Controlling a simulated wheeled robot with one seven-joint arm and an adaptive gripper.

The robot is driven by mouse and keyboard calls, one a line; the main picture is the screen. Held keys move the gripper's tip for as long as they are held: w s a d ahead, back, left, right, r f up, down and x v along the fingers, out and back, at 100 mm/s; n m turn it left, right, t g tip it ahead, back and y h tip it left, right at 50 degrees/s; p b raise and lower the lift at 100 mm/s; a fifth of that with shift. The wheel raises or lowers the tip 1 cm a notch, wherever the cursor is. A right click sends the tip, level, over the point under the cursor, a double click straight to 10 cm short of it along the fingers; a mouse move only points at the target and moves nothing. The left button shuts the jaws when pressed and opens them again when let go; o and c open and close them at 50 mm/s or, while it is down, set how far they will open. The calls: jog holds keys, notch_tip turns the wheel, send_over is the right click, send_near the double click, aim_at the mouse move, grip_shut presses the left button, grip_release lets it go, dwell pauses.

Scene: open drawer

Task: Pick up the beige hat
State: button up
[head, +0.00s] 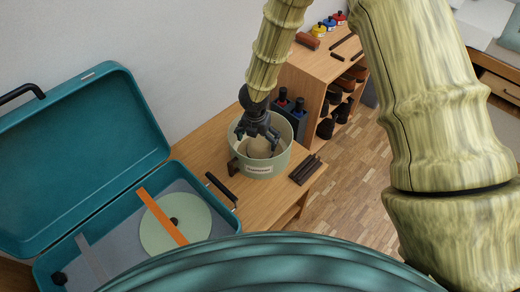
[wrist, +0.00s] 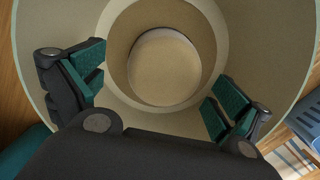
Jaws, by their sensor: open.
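The beige hat (head: 259,149) lies inside a pale green round bin (head: 262,168) on the wooden table. In the wrist view the hat (wrist: 163,68) shows as a round beige form with a paler round top, and the bin's wall (wrist: 255,40) surrounds it. My gripper (head: 262,135) is at the bin's mouth, above the hat. In the wrist view my gripper (wrist: 160,88) is open, with its two green-padded fingers apart on either side of the hat. Nothing is held between them. The lower part of the hat is hidden by the bin wall in the head view.
An open teal case (head: 80,160) with a green disc (head: 158,232) and an orange strip fills the left. Dark sticks (head: 306,170) lie right of the bin. Dark bottles (head: 290,108) stand behind it. A wooden shelf (head: 312,80) holds shoes and small coloured bottles.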

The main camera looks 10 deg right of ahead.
jog(key=shift+w+d+f, duration=0.1)
jog(key=shift+d+f, duration=0.05)
jog(key=shift+f, duration=0.75)
jog(key=shift+d+f, duration=0.2)
jog(key=shift+f, duration=0.7)
jog(key=shift+w+d+f, duration=0.1)
jog(key=shift+d+f, duration=0.05)
jog(key=shift+f, duration=0.75)
jog(key=shift+s, duration=0.1)
jog(key=c, duration=1)
